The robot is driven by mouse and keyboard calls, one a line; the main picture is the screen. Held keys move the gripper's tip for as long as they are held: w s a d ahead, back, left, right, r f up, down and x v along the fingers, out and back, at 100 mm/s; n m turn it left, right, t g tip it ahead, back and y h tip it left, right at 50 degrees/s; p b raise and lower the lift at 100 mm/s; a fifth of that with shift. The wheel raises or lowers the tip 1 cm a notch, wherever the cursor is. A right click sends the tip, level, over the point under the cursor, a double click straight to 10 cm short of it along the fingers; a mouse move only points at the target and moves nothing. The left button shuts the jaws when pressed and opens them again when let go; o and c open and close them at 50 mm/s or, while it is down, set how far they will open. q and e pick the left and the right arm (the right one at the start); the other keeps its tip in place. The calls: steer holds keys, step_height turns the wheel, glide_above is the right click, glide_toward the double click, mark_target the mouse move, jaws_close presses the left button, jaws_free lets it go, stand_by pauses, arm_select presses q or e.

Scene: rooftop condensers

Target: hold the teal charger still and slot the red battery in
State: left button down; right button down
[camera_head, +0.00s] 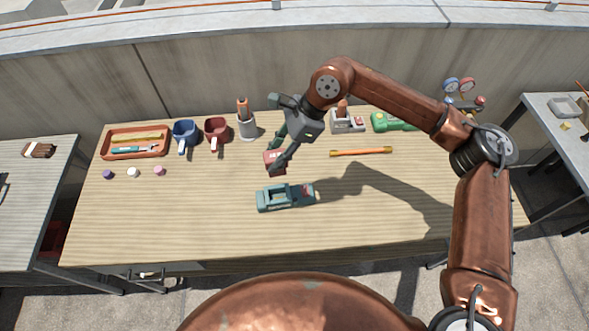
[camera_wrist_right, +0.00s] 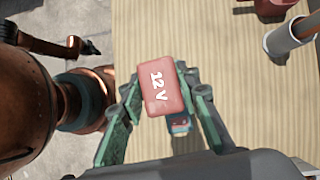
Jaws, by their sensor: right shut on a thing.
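The red battery (camera_head: 274,160), marked 12 V, is between the fingers of my right gripper (camera_head: 278,160). It shows large in the right wrist view (camera_wrist_right: 161,88), slightly tilted, with the fingers at its two sides. The teal charger (camera_head: 273,198) stands on the table just in front of the battery, apart from it in the head view. In the right wrist view the charger (camera_wrist_right: 180,127) is mostly hidden behind the battery and gripper. My left gripper (camera_wrist_right: 90,47) is low by the table's front edge, away from the charger; its jaws are too small to read.
Behind the charger stand a blue mug (camera_head: 185,132), a red mug (camera_head: 217,130), a grey holder (camera_head: 247,127) and a green tool (camera_head: 391,122). An orange tray (camera_head: 108,148) is at left. An orange-yellow stick (camera_head: 361,151) lies right. The table front (camera_head: 200,226) is clear.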

steer(key=shift+a+r, duration=0.25)
steer(key=shift+r, duration=0.05)
steer(key=shift+w+f+m, duration=0.1)
steer(key=shift+f+m, duration=0.05)
steer(key=shift+m, duration=0.15)
step_height(320, 180, down, 10)
steer(key=shift+f, duration=0.25)
steer(key=shift+r, duration=6)
arm_select(q)
steer(key=c, duration=2.7)
jaws_free()
steer(key=shift+c, duration=0.2)
